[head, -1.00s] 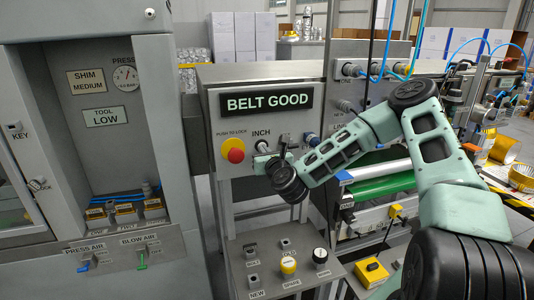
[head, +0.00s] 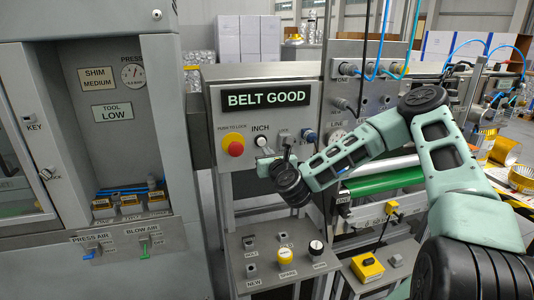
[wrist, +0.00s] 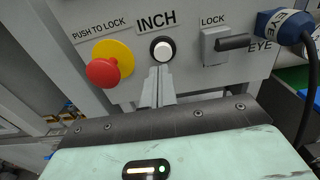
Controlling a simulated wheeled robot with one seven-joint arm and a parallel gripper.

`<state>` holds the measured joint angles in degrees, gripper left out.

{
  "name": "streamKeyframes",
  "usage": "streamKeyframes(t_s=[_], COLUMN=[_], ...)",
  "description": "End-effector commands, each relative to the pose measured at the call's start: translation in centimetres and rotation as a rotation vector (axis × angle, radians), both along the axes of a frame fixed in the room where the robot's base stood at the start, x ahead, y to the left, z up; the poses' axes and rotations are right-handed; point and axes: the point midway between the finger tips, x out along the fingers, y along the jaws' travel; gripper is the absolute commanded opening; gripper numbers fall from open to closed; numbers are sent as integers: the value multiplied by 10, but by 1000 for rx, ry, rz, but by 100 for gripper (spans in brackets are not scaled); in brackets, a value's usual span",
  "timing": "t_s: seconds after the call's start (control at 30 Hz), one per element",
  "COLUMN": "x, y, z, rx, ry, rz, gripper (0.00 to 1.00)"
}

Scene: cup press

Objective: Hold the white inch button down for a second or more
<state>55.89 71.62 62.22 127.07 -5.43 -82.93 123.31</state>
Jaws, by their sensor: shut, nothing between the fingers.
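The white INCH button (head: 261,142) sits in a dark ring on the grey control panel, under the BELT GOOD sign. It also shows in the wrist view (wrist: 163,49), just above my fingertips. My gripper (head: 263,160) is shut and empty, right below the button in the head view. In the wrist view my gripper (wrist: 159,70) points at the panel, its tips at the lower edge of the button's ring. I cannot tell whether the tips touch the panel or stand off it. The white cap is uncovered and its depth is unclear.
A red push-to-lock knob on yellow (wrist: 103,72) stands out left of the button. A LOCK switch with a dark lever (wrist: 230,43) and a blue EYE plug (wrist: 288,27) are to the right.

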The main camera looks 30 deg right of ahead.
Motion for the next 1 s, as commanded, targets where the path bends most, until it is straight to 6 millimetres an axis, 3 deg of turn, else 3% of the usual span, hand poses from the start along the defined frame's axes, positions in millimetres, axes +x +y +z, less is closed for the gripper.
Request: streamKeyframes(t_s=[0.5, 1.0], x=[-69, -77], y=[19, 21], z=[-1, 0], rx=[0, 0], ry=[0, 0], rz=[0, -1], gripper=[0, 0])
